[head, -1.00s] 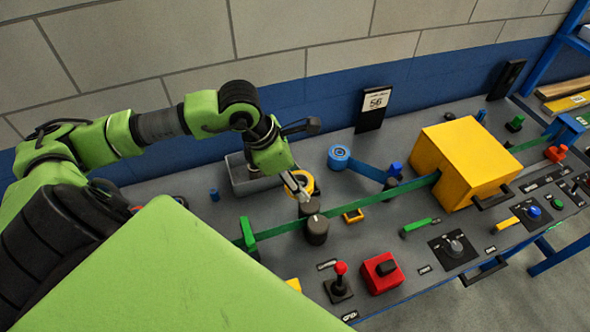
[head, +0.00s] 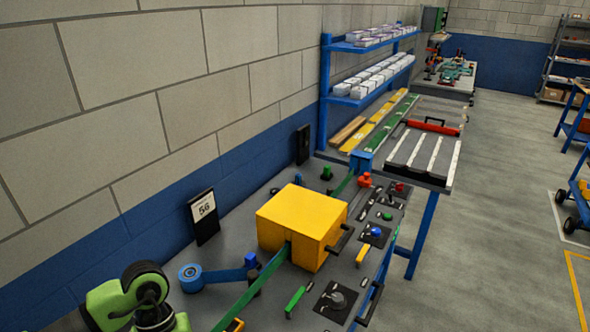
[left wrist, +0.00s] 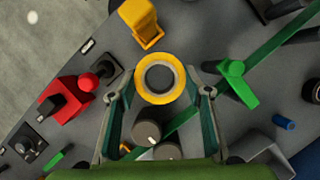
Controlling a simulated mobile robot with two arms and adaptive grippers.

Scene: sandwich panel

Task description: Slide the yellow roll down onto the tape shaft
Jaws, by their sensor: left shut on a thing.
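The yellow roll (left wrist: 160,98) shows in the left wrist view as a ring with a grey core. My left gripper (left wrist: 160,90) is shut on it, one finger on each side. The roll is off the panel's surface as far as I can tell, but its height is unclear. I cannot make out the tape shaft in either view. In the head view only part of my left arm shows at the bottom left; the gripper is out of frame. My right gripper is in neither view.

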